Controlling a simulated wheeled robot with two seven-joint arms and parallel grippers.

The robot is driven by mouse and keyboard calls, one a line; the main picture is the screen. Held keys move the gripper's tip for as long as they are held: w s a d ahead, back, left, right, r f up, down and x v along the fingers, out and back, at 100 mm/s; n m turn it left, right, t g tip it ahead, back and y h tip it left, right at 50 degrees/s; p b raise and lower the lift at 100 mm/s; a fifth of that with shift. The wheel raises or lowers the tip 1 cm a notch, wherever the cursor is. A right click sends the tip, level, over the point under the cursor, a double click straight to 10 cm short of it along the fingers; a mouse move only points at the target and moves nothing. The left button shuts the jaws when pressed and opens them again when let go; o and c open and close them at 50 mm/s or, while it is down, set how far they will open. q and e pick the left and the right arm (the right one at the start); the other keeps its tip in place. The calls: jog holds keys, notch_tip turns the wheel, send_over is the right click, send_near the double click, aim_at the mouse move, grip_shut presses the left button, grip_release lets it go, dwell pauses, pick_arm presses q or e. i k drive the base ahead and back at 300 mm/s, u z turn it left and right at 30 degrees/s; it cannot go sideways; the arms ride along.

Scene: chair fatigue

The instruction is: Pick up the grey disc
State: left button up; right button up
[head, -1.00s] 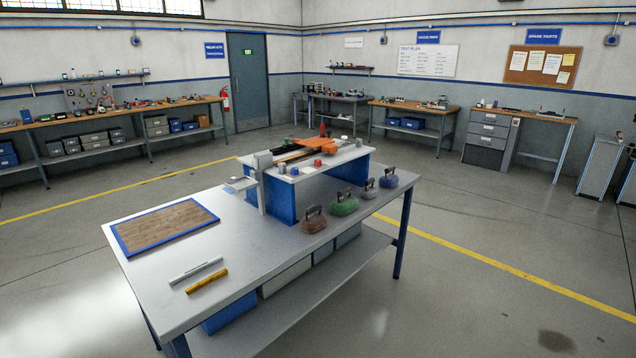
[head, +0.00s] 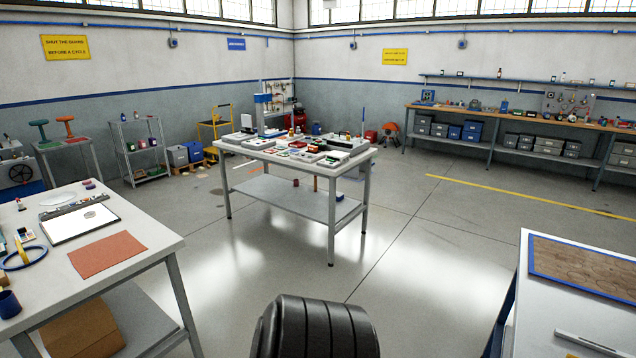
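A small grey disc (head: 90,214) lies on a white sheet or board (head: 80,226) on the left table (head: 150,232). It is small in the view, and I cannot tell its thickness. A larger pale round plate (head: 64,198) lies just behind the board. Neither of my grippers is in view.
A middle table (head: 262,152) carries trays and small parts. A table with a blue-edged wooden mat (head: 585,262) stands at the right edge. An orange-brown sheet (head: 108,255) and a blue ring (head: 24,254) lie on the left table. Open floor (head: 400,240) lies between the tables.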

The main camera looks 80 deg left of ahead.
aim_at(89, 215)
jog(key=u, duration=3.75)
jog(key=i, duration=1)
